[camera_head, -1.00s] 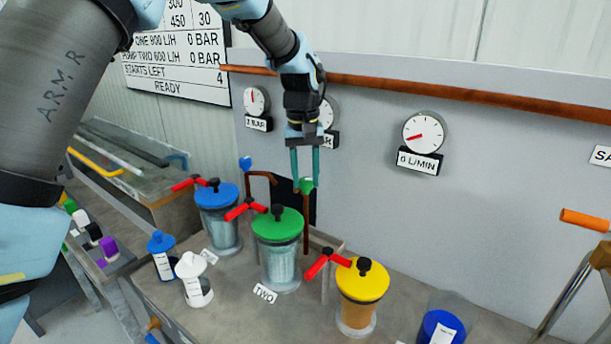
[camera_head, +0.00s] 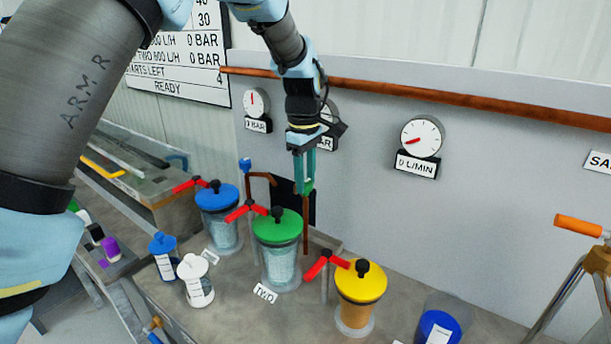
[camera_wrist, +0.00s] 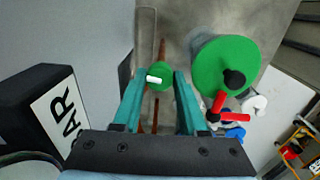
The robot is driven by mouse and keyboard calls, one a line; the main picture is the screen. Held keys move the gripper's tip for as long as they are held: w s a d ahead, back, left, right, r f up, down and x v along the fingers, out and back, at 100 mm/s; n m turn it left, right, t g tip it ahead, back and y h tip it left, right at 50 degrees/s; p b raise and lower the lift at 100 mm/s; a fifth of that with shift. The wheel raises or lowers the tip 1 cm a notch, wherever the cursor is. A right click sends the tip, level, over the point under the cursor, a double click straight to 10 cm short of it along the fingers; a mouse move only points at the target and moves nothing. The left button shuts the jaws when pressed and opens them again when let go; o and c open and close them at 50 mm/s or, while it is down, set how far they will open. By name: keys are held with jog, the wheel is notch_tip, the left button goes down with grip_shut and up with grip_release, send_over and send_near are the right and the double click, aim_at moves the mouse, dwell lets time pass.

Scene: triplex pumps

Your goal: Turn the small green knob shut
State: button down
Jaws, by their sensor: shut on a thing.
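The small green knob (camera_wrist: 158,76) sits on top of a thin copper pipe and has a white pointer mark. In the wrist view it lies between the two teal fingertips of my gripper (camera_wrist: 155,80), which are shut on it. In the head view my gripper (camera_head: 304,188) points down at the pipe top behind the green-lidded canister (camera_head: 278,228). The fingers hide most of the knob there.
Blue-lidded (camera_head: 216,196) and yellow-lidded (camera_head: 361,281) canisters stand either side of the green one, with red valve handles (camera_head: 245,211) close by. The gauge wall is just behind my gripper. A blue knob (camera_head: 245,165) tops a neighbouring pipe.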

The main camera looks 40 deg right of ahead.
jog(key=shift+n, duration=0.8)
jog(key=shift+c, duration=2.2)
grip_release()
notch_tip(320, 180, up, 11)
jog(key=b, duration=0.2)
jog(key=shift+a, duration=0.2)
jog(key=shift+f, duration=0.1)
